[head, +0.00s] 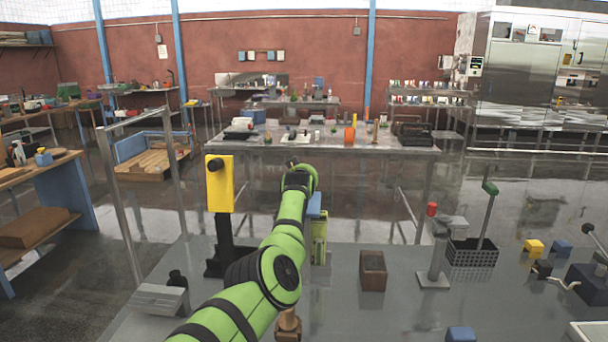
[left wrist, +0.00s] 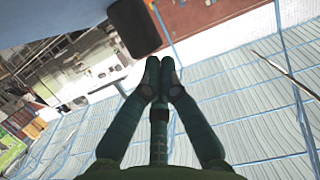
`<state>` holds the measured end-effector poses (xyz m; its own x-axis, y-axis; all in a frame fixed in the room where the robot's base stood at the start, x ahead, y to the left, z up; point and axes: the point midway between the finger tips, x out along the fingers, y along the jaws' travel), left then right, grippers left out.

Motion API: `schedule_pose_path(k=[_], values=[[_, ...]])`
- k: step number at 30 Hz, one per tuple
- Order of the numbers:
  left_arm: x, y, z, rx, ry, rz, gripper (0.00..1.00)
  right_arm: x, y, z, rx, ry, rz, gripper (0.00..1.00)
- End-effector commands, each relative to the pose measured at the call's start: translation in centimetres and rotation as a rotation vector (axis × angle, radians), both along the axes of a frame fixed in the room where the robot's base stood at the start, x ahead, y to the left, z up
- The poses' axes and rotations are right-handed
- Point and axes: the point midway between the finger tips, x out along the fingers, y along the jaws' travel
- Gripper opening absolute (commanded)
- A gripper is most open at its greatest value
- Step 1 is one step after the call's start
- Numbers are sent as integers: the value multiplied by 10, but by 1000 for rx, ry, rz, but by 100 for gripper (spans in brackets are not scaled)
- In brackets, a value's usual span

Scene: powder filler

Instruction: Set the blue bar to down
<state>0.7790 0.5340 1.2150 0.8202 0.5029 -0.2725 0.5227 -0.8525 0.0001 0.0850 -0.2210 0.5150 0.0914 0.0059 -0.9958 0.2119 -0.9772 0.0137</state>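My left arm, green with black bands, reaches forward from the bottom of the head view, with its dark wrist end (head: 298,180) near the middle. A blue piece (head: 314,206), probably the blue bar, shows just right of the wrist, above a green upright (head: 319,240); the arm hides part of it. In the left wrist view the two fingers of my left gripper (left wrist: 159,80) come together at the tips with nothing visible between them. A blue-grey shape (left wrist: 55,30) with a black rounded block (left wrist: 132,28) lies beyond the tips; I cannot tell whether they touch. My right gripper is not in view.
A yellow box (head: 219,182) on a black post stands left of the arm. A brown block (head: 373,270), a red-topped grey stand (head: 436,245) and a black basket (head: 472,253) with a green-handled lever are to the right. The grey tabletop between them is clear.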

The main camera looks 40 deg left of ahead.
Motion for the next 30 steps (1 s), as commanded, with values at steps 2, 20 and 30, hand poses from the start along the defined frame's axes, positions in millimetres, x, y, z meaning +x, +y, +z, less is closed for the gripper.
schedule_pose_path(k=[2,20,30], values=[[-1,1,14,2,-1,2,0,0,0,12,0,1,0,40],[-29,-15,41,1,-2,2,0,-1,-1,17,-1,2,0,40],[-63,-36,49,1,-2,1,0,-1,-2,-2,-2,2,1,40]])
